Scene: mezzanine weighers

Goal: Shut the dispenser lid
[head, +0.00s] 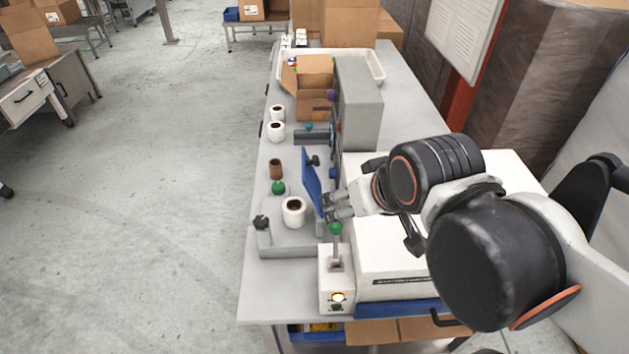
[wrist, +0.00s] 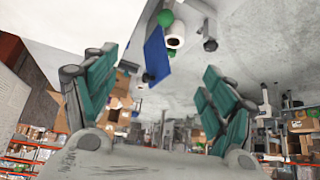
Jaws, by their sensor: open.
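The lid, a blue flat panel (head: 312,182), stands raised and slightly tilted on the workbench, with a dark knob near its upper edge. It also shows in the wrist view (wrist: 156,53), ahead of my open fingers. A grey base (head: 288,241) with a black knob lies below and left of it; I cannot tell whether this is the dispenser body. My gripper (head: 328,206) is just right of the lid, close to its lower part. In the wrist view, my gripper (wrist: 162,66) has its green-padded fingers spread with nothing between them. Contact with the lid cannot be told. The hinge is hidden.
A white roll (head: 294,212) stands left of the lid, with a green ball (head: 278,187) behind it. A green-topped lever (head: 336,230) rises in front of my gripper. A grey box (head: 357,105) and an open carton (head: 312,82) stand farther back.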

